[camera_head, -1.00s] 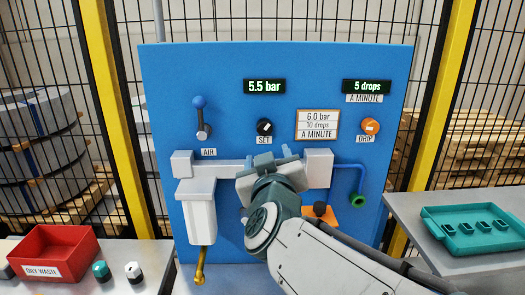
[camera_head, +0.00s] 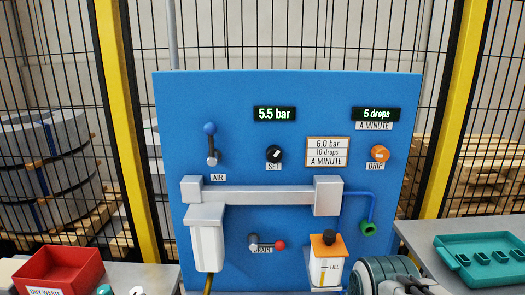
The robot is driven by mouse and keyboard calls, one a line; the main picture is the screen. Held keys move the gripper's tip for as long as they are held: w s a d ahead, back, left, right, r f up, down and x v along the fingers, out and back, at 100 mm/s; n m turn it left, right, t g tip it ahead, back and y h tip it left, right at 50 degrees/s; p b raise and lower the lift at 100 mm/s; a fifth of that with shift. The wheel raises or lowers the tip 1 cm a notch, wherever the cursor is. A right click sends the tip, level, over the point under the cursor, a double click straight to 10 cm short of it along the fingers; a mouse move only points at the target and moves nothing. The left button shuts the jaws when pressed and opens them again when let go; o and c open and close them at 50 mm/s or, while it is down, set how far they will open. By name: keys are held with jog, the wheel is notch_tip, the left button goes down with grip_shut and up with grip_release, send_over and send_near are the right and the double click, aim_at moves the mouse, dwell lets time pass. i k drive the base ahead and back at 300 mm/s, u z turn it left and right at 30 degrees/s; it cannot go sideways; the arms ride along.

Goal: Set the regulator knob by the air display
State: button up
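The air display (camera_head: 275,114) reads 5.5 bar in green on the blue panel (camera_head: 330,88). The black regulator knob (camera_head: 274,154), labelled SET, sits just below it, its white pointer mark tilted to the upper right. A framed card (camera_head: 327,151) to the right of the knob reads 6.0 bar, 10 drops a minute. Nothing covers the knob or display.
An air lever with a blue ball (camera_head: 210,129) stands left of the knob. The orange drip knob (camera_head: 379,153) is at right, under a display (camera_head: 376,114) reading 5 drops. A silver manifold (camera_head: 265,197) and drain lever (camera_head: 280,245) lie below. A teal tray (camera_head: 441,264) stands at right.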

aim_at(274, 153)
jog(key=k, duration=1.2)
jog(key=z, duration=0.7)
jog(key=i, duration=1.2)
jog(key=u, duration=0.6)
